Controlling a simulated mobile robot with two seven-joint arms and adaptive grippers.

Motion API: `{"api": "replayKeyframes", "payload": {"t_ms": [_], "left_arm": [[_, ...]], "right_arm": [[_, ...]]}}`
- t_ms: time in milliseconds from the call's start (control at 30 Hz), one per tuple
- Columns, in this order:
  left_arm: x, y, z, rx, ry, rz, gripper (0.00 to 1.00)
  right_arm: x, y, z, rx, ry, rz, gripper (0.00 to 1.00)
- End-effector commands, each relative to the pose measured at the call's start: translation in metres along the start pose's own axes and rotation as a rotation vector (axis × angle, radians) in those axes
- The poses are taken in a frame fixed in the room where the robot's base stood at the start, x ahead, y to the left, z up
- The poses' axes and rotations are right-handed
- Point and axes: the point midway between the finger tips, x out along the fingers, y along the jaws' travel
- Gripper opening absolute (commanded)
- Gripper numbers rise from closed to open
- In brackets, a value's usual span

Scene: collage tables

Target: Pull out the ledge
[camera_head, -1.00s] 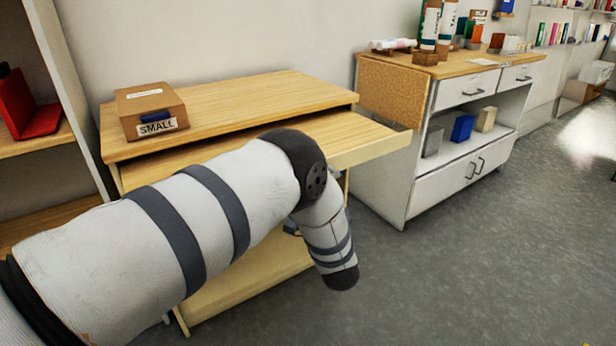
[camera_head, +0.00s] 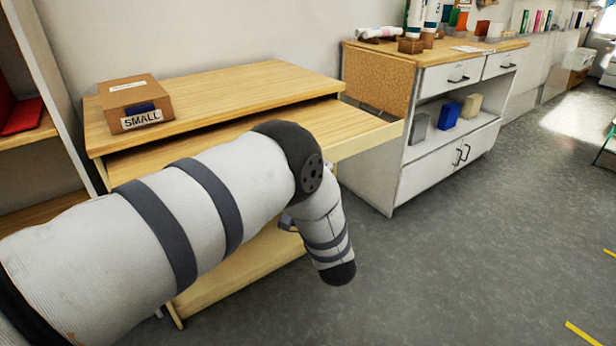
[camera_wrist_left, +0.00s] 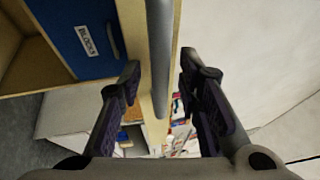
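The ledge (camera_head: 365,140) is a light wood board sticking out from under the top of the wooden desk (camera_head: 240,85). My left arm crosses in front of it and hides much of its front. In the left wrist view, my left gripper (camera_wrist_left: 160,68) is open, its two dark fingers apart. A grey bar (camera_wrist_left: 160,45) and a pale wooden edge (camera_wrist_left: 150,85) run between the fingers, with gaps visible on both sides. I cannot tell whether that edge is the ledge's. In the head view the left gripper is mostly hidden behind the arm. My right gripper is not in view.
A cardboard box (camera_head: 130,103) labelled SMALL sits on the desk top. A white cabinet (camera_head: 374,165) stands to the right. A blue drawer or bin (camera_wrist_left: 72,32) labelled BLOCKS shows in the wrist view.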

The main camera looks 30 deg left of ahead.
Motion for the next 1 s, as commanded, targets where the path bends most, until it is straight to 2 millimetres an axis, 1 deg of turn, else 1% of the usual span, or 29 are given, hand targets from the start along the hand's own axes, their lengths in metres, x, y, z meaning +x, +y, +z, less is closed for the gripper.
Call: {"api": "replayKeyframes", "payload": {"t_ms": [67, 167, 400, 500, 600, 733, 1000], "left_arm": [[-0.001, 0.000, 0.000, 0.000, 0.000, 0.000, 0.31], [-0.013, 0.000, -0.001, 0.001, 0.001, 0.002, 0.31], [-0.078, 0.001, -0.001, 0.002, 0.005, 0.002, 0.31], [-0.100, 0.000, -0.001, 0.002, 0.004, 0.000, 0.31], [-0.114, 0.000, -0.001, 0.000, 0.002, 0.000, 0.31], [-0.120, 0.000, 0.000, 0.000, 0.000, 0.000, 0.31], [-0.120, 0.000, 0.000, 0.000, 0.000, 0.000, 0.31]], "right_arm": [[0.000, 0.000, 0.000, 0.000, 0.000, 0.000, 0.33], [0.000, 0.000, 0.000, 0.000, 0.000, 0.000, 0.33], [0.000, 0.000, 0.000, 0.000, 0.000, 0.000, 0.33], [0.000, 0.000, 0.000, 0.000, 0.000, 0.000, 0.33], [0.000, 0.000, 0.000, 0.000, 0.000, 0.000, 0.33], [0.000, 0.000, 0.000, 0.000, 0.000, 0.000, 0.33], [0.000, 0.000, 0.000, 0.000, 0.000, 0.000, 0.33]]}}
